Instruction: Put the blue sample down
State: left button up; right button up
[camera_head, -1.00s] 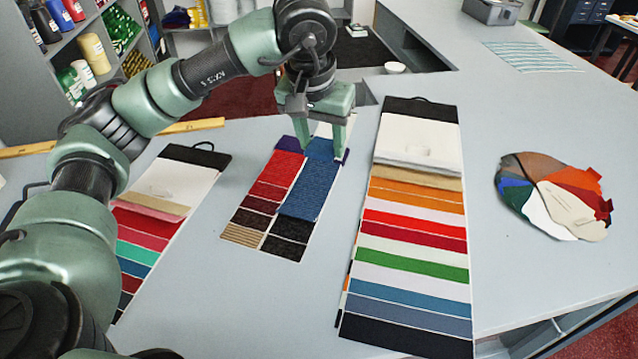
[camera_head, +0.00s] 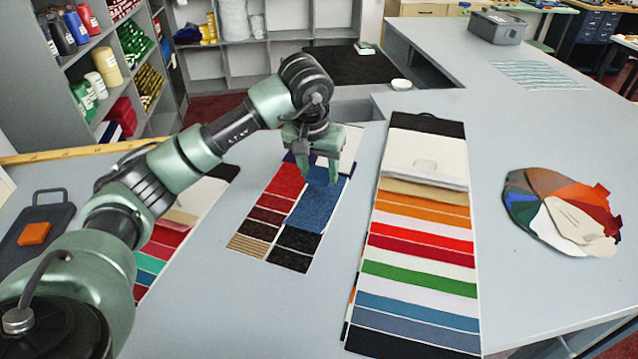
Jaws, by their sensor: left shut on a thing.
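The blue sample (camera_head: 318,208) is a textured dark-blue swatch at the right column of a small sample card (camera_head: 232,256) in the middle of the counter. My left gripper (camera_head: 319,182) points down at the far end of the sample and is shut on it. The sample lies along the card, beside red and maroon swatches (camera_head: 281,180) and above black ones (camera_head: 296,241). I cannot tell whether its whole underside touches the card. The gripper hides part of the sample's far end. My right gripper is not in view.
A large striped swatch card (camera_head: 420,250) lies close on the right, and another (camera_head: 172,236) lies on the left, partly behind my arm. A fan of coloured pieces (camera_head: 562,212) is at far right. An orange block (camera_head: 34,233) sits on a dark board (camera_head: 52,215). Counter between the cards is clear.

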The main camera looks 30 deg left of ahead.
aim_at(319, 199)
pick_arm(q)
jog(key=shift+f, duration=0.7)
notch_tip(319, 199, down, 3)
jog(key=shift+f+p, duration=0.15)
jog(key=shift+p, duration=0.25)
jog(key=shift+f, duration=0.2)
